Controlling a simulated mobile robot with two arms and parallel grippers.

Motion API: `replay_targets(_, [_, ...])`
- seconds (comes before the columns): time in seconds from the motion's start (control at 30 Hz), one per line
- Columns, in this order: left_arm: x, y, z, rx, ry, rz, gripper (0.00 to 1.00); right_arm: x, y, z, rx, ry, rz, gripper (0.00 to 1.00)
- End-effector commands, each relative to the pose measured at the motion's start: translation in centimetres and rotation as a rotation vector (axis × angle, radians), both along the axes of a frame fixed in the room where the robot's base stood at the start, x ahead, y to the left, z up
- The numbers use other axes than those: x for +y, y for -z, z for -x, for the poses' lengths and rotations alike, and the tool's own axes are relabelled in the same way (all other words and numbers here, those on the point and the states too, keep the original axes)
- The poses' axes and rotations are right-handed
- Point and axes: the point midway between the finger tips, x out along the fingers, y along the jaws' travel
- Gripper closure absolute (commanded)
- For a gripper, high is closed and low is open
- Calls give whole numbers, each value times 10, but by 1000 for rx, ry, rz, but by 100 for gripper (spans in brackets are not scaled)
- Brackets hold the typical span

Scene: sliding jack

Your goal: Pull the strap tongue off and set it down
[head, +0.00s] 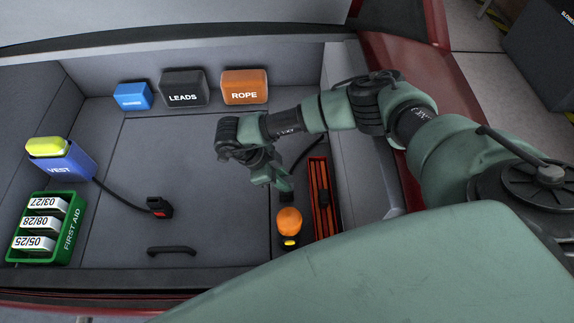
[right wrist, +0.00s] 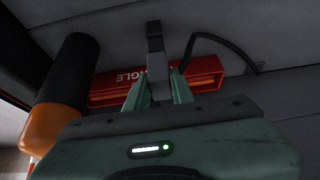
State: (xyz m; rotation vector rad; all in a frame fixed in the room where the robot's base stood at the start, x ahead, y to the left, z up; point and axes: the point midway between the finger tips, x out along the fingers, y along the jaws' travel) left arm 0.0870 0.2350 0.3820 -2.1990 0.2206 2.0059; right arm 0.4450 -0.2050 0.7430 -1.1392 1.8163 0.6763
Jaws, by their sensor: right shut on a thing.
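A black strap (right wrist: 228,42) arcs behind the gripper. It also shows in the head view (head: 306,151), beside the case. I cannot tell whether the tongue rests on anything. A black buckle with a red button (head: 159,207) lies on the floor to the left. My left gripper is not in view.
The red triangle case (head: 333,205) and an orange-topped lamp (head: 289,220) stand close to the gripper. Blue, LEADS (head: 183,88) and ROPE (head: 245,87) boxes line the back. A vest holder (head: 60,170) and green first-aid rack (head: 73,232) are left. The middle floor is largely free.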

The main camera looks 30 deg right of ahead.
Motion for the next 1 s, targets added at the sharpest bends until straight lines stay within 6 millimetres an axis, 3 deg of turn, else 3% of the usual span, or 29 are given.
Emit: replay_targets(1.0, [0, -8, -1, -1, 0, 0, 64, 0, -12, 0, 0, 0, 0, 100])
